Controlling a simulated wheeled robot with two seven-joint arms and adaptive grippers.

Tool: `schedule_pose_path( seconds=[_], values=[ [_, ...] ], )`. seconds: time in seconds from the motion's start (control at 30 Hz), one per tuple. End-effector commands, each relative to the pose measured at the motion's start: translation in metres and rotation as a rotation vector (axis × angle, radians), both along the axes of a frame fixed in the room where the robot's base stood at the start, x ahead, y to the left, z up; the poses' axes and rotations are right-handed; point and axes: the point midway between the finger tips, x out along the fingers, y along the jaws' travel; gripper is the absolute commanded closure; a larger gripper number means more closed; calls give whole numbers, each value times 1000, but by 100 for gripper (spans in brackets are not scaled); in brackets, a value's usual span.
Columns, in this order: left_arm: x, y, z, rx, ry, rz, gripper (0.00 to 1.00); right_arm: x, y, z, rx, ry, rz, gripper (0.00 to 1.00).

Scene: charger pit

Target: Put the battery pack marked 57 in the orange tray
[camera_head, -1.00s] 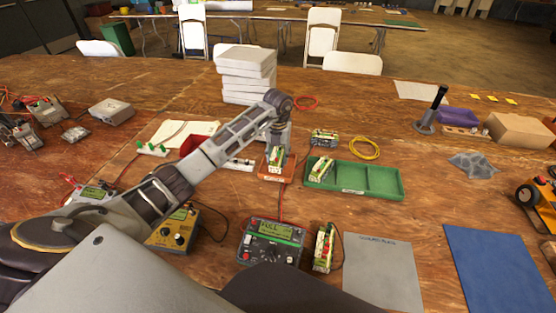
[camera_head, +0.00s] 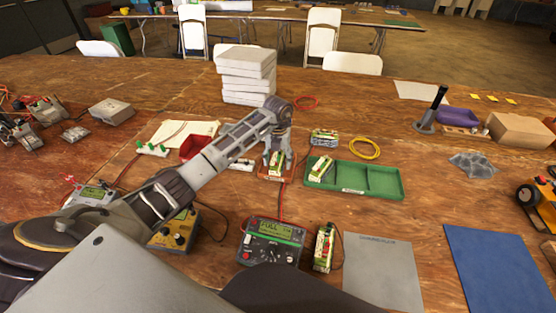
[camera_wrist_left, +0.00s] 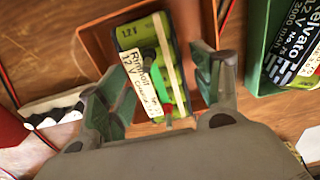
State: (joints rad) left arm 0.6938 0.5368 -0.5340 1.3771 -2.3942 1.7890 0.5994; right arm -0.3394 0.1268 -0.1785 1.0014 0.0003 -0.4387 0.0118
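A green-and-white battery pack (camera_wrist_left: 152,65) stands in the orange tray (camera_wrist_left: 97,40) in the left wrist view, its label reading something like "Rimholt"; I see no readable 57. In the head view the pack (camera_head: 277,160) and tray (camera_head: 264,177) are at mid-table. My left gripper (camera_head: 278,158) is low over the tray. In the left wrist view its fingers (camera_wrist_left: 160,95) are spread on both sides of the pack, with a gap at least on the left. My right gripper is not seen.
A meter (camera_head: 271,242) with a lit display stands in front, with a yellow meter (camera_head: 174,230) to its left. A grey mat (camera_head: 382,275) and blue mat (camera_head: 497,268) lie at right. A stack of white boxes (camera_head: 246,75) stands behind. A red bin (camera_head: 196,147) is left of the orange tray.

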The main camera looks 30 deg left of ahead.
Motion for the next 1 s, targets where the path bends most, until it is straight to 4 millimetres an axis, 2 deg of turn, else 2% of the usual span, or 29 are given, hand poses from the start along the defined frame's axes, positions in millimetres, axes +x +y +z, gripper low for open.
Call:
schedule_pose_path(
  seconds=[0.27, 0.47, 0.67, 1.0],
  values=[
    [0, 0, 1, 0, 0, 0, 34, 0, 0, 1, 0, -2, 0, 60],
    [0, 0, 10, 1, -1, 0, 34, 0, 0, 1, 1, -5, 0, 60],
    [1, 0, 32, 1, -3, -1, 34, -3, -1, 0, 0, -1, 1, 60],
    [1, 0, 83, 2, -3, 0, 34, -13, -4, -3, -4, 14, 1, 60]
  ],
)
